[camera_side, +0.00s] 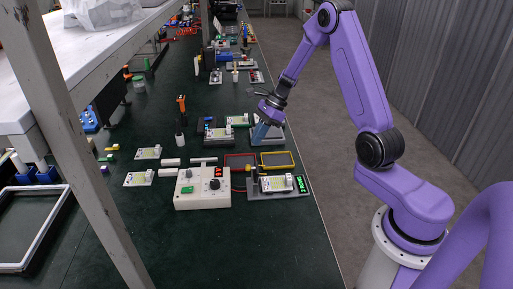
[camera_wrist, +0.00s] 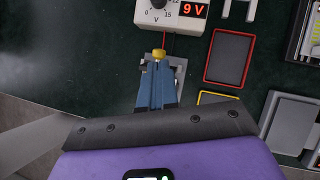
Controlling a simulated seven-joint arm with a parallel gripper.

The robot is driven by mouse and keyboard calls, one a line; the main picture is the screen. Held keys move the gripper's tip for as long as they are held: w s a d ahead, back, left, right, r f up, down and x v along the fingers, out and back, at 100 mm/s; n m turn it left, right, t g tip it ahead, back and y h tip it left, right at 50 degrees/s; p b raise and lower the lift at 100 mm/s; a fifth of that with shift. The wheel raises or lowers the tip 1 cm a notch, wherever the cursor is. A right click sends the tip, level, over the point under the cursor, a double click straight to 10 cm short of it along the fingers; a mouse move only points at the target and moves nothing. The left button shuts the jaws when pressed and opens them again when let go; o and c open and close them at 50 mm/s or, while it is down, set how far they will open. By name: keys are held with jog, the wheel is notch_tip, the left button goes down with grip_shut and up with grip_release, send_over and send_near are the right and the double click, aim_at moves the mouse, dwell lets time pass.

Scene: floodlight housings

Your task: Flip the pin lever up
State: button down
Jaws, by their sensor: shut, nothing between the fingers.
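My gripper (camera_side: 256,142) hangs above the bench at the end of the purple arm, its blue fingers pointing down. In the wrist view the fingers (camera_wrist: 157,66) are together and empty. A yellow knob (camera_wrist: 158,53), which looks like the tip of the pin lever, shows just past the fingertips; I cannot tell whether they touch. In the side view a small yellow part (camera_side: 250,168) stands at the left end of a grey plate (camera_side: 260,195). The fingers hide much of that plate (camera_wrist: 181,72) in the wrist view. The lever's angle is unclear.
A white power supply (camera_side: 203,200) reading 9 V stands left of the plate, with a red wire running from it. A red-rimmed tray (camera_side: 226,155) and a yellow-rimmed tray (camera_side: 293,158) lie behind the plate. The bench front is clear.

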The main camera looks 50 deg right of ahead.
jog(key=r, duration=0.2)
jog(key=d+r, duration=0.1)
jog(key=r, duration=0.1)
jog(key=shift+w+d+r, duration=0.1)
jog(key=shift+d+r, duration=0.05)
jog(key=shift+r, duration=0.2)
jog(key=s+a+r+n+g+h, duration=0.3)
jog(key=s+a+r+n, duration=0.1)
jog(key=s+a+n, duration=1.05)
jog(key=s+a+r+n+t+h, duration=0.1)
jog(key=s+n+h, duration=0.1)
jog(key=s+n, duration=1.6)
jog(key=n, duration=0.3)
jog(key=shift+s+r+h, duration=0.3)
jog(key=shift+s+r, duration=0.1)
